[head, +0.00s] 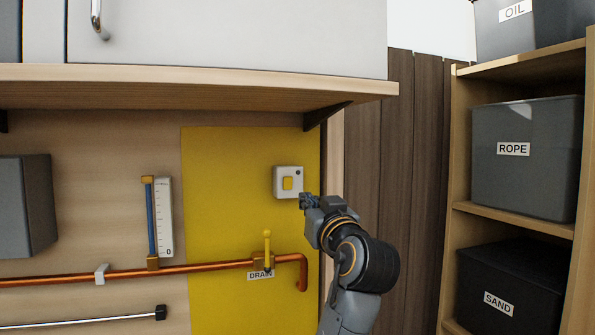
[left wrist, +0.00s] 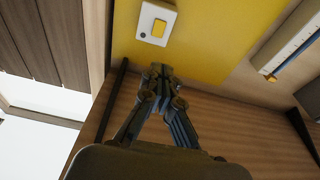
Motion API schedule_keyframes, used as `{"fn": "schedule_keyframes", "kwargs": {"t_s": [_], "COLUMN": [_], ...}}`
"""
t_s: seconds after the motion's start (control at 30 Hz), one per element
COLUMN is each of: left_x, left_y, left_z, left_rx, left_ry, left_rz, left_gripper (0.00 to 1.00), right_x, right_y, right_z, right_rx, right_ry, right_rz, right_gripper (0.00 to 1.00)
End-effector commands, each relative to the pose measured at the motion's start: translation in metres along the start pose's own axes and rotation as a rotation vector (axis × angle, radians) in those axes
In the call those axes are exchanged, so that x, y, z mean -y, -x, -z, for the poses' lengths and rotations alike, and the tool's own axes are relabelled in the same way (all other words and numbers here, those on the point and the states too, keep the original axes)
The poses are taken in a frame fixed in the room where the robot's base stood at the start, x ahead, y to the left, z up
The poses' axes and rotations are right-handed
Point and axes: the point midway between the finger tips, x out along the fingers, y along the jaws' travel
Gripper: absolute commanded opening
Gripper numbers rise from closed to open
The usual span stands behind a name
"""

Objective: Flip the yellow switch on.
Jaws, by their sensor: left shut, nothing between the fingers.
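The yellow switch (head: 287,184) is a small rocker on a white plate (head: 279,172) on the yellow wall panel. A small dark dot sits at the plate's upper right. The switch also shows near the top of the left wrist view (left wrist: 159,28). My left gripper (head: 304,201) is shut and empty, just at the plate's lower right corner in the head view. In the left wrist view its fingertips (left wrist: 162,70) are together, and they appear a little apart from the plate. I cannot tell which way the rocker is set. My right gripper is not in view.
A copper pipe (head: 205,268) with a yellow-handled drain valve (head: 267,246) runs below the switch. A wooden shelf (head: 200,90) juts out above, with a dark bracket (head: 322,117). A gauge (head: 165,218) is left. Shelving with bins (head: 525,180) stands right.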

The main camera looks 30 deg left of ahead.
Motion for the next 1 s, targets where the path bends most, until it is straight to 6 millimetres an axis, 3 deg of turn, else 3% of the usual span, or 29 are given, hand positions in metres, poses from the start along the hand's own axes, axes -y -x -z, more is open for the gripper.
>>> {"fn": "schedule_keyframes", "kwargs": {"t_s": [0.27,0.43,1.0], "left_x": [0.000,0.000,0.000], "left_y": [0.000,-0.012,-0.122], "left_z": [-0.001,0.001,0.003], "left_rx": [0.000,0.000,0.001], "left_ry": [-0.001,-0.003,-0.004], "left_rz": [-0.001,0.002,0.001], "left_gripper": [0.00,0.00,0.00], "right_x": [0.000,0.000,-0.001], "right_y": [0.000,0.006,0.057], "right_z": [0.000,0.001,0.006], "right_rx": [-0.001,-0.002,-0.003], "right_ry": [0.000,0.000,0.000], "right_rz": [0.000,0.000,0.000], "right_gripper": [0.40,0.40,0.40]}}
